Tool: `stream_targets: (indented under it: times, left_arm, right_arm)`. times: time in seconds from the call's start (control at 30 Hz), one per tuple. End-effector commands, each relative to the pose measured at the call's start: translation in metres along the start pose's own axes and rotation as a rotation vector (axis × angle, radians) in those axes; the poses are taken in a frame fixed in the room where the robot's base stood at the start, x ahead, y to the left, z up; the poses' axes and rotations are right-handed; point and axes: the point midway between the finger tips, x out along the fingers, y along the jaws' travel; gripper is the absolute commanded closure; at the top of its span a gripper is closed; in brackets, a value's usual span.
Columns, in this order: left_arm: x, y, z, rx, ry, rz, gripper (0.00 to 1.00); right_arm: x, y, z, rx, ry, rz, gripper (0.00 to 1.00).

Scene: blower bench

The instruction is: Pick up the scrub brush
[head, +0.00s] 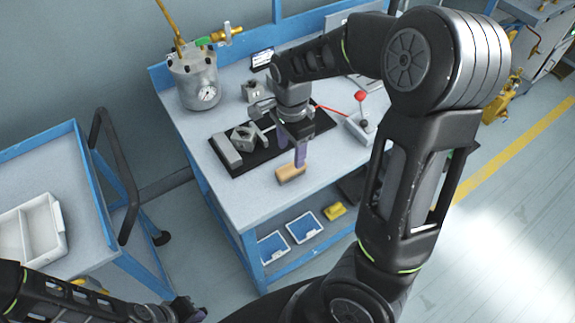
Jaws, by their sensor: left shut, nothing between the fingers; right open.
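The scrub brush (290,175) is a small tan block lying near the front edge of the blue-framed workbench (255,205). My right gripper (294,156) points down just above and behind the brush, with its purple fingers apart. One fingertip overlaps the brush's far edge in the head view, and I cannot tell whether it touches. My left gripper (190,311) is low at the bottom of the head view, far from the brush. It is shut and empty, partly cut off by the frame edge.
A black mat (262,152) with grey metal parts lies behind the brush. A metal pressure pot (196,82) stands at the back left, and a red-knobbed lever device (361,118) stands to the right. A blue cart with a white tray (32,232) is at left.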

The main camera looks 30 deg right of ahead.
Motion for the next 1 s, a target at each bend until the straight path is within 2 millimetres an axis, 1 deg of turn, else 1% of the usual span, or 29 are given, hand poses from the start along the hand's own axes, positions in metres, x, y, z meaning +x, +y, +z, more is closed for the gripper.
stream_targets:
  times: [0.17, 0.3, 0.4, 0.67, 0.77, 0.87, 1.0]
  left_arm:
    - [0.0, 0.0, 0.0, 0.0, 0.0, 0.0, 1.0]
    - [0.0, 0.0, 0.0, 0.0, 0.0, 0.0, 1.0]
    - [0.0, 0.0, 0.0, 0.0, 0.0, 0.0, 1.0]
    - [0.0, 0.0, 0.0, 0.0, 0.001, 0.0, 1.0]
    - [-0.001, 0.0, 0.0, 0.0, 0.001, 0.0, 1.0]
    - [-0.003, 0.001, 0.0, 0.0, 0.0, 0.0, 1.0]
    - [-0.004, 0.001, 0.0, -0.001, -0.001, -0.001, 1.0]
  right_arm:
    - [0.004, 0.0, 0.0, -0.001, 0.0, 0.002, 0.44]
    - [0.019, 0.0, 0.0, -0.002, 0.0, 0.002, 0.44]
    - [0.026, 0.0, 0.0, -0.001, 0.0, 0.0, 0.44]
    - [0.027, 0.0, 0.0, -0.001, 0.0, -0.001, 0.44]
    - [0.031, 0.0, 0.0, -0.001, 0.0, 0.002, 0.44]
    - [0.042, 0.001, -0.001, -0.003, 0.001, 0.005, 0.44]
    - [0.064, 0.001, -0.002, -0.002, 0.001, 0.005, 0.44]
